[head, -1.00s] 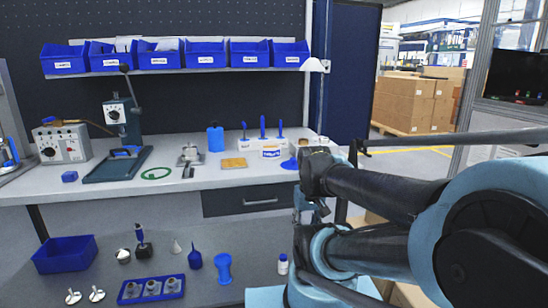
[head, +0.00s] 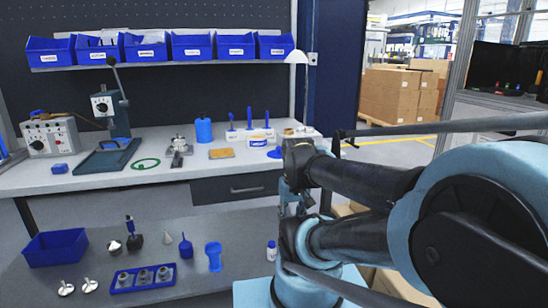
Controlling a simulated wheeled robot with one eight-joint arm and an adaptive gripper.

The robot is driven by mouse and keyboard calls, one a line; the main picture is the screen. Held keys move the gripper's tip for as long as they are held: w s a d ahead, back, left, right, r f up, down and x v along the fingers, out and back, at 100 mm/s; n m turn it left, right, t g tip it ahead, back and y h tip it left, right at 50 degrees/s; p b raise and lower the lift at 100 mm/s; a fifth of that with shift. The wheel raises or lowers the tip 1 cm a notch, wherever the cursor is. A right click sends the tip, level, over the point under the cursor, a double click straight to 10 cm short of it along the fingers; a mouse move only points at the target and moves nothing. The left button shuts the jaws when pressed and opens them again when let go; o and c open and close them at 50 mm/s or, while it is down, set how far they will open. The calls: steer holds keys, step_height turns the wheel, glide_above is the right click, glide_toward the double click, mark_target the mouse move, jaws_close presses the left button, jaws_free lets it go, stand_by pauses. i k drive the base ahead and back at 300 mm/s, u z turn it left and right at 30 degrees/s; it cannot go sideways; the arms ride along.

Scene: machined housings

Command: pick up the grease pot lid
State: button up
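I cannot tell for sure which item is the grease pot lid. A white tub with a blue label (head: 257,141) stands at the right of the workbench, with a flat blue round piece (head: 275,153) beside it. On the lower grey surface lie two shiny metal discs with stems (head: 66,289) (head: 89,285) and a small domed metal piece (head: 114,246). My gripper (head: 292,207) hangs at the front right of the bench, above the lower surface. It is small and partly merged with my arm, so its fingers are unclear. I see nothing clearly held.
A blue tray with metal parts (head: 144,278), a blue bin (head: 56,247), a blue cup (head: 214,257) and a white bottle (head: 271,250) stand on the lower surface. The workbench (head: 235,170) edge is close behind my gripper. Blue bins (head: 146,48) line the shelf.

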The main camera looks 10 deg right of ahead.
mark_target(276, 153)
steer(key=k, duration=0.4)
steer(key=z, duration=2)
steer(key=k, duration=1.15)
steer(key=u, duration=1.05)
steer(key=i, duration=1)
